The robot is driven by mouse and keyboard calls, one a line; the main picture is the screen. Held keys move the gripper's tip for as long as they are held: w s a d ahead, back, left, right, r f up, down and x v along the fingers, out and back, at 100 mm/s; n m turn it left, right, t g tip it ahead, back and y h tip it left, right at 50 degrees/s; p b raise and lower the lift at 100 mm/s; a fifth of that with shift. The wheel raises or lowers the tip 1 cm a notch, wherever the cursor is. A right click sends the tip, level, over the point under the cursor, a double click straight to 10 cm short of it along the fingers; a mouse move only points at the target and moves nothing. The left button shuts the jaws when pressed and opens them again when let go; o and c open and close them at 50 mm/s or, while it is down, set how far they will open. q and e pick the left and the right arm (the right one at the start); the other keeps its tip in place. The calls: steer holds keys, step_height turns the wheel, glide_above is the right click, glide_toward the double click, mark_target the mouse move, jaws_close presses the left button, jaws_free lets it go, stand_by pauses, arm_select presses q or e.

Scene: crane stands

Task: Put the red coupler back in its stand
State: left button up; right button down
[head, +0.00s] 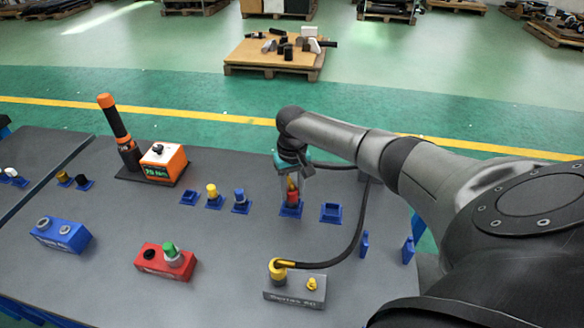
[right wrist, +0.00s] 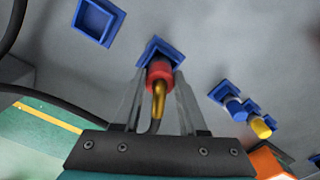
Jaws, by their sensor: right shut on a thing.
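The coupler's lower end is at a square blue stand (head: 290,213), which also shows in the right wrist view (right wrist: 155,45). The coupler looks roughly upright and lined up with the stand. I cannot tell whether it is fully seated, as the fingers and coupler hide the socket. My left gripper is not in view.
An empty blue stand (head: 331,213) is to the right. Blue (head: 240,197) and yellow (head: 212,192) couplers stand to the left. A black hose (head: 362,225) loops to a yellow coupler (head: 277,268) on a grey block (head: 294,291). A red block (head: 162,262) is at front left.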

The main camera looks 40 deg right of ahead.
steer(key=shift+f, duration=0.75)
steer(key=shift+c, duration=1.9)
jaws_free()
step_height(320, 180, up, 5)
steer(key=p, duration=0.5)
steer(key=shift+r, duration=0.1)
